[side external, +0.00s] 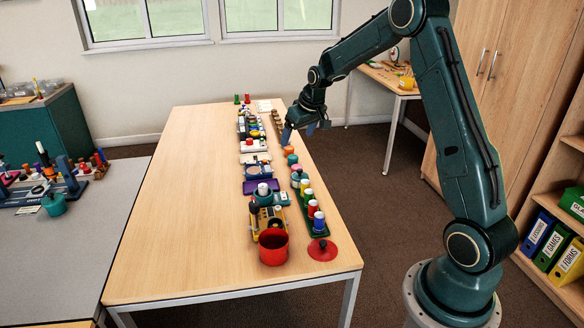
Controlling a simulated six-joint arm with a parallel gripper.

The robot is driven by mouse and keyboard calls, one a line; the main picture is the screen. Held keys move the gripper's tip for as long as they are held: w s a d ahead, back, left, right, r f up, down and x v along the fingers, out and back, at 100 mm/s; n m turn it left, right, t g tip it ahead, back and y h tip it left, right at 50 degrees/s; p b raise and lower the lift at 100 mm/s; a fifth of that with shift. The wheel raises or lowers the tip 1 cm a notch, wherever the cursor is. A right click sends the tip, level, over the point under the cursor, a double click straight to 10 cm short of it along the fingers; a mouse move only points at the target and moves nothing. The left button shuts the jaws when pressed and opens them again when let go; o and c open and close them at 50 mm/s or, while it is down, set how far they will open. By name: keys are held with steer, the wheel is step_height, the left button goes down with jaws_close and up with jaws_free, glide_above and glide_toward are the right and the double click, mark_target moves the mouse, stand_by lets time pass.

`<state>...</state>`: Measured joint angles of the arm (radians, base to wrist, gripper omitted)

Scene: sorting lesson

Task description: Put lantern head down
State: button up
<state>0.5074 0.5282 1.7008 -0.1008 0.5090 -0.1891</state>
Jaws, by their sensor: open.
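My gripper (299,131) is open above the right side of the long wooden table, with its fingers pointing down. Nothing shows between the fingers. Just below it on the table is a small orange piece (289,150), with a small teal piece (292,159) in front of it. I cannot tell which object is the lantern head at this size, nor whether the fingers touch anything.
A long row of toys and trays runs along the table's right side, including a purple tray (249,188) and a green rack (319,235) of coloured pieces. A red pot (273,251) and red lid (322,250) are at the near end. The table's left half (185,200) is clear.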

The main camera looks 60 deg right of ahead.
steer(key=s+a+r+n, duration=0.1)
steer(key=s+a+r, duration=1.15)
steer(key=a, duration=0.25)
steer(key=s+a, duration=0.3)
steer(key=s, duration=0.3)
steer(key=s+a+n, duration=0.1)
steer(key=s+a, duration=0.2)
steer(key=s, duration=0.3)
steer(key=s+a+t+y, duration=0.1)
steer(key=s+a, duration=0.2)
steer(key=s, duration=0.4)
steer(key=shift+a+r+n, duration=0.4)
steer(key=shift+r, duration=0.05)
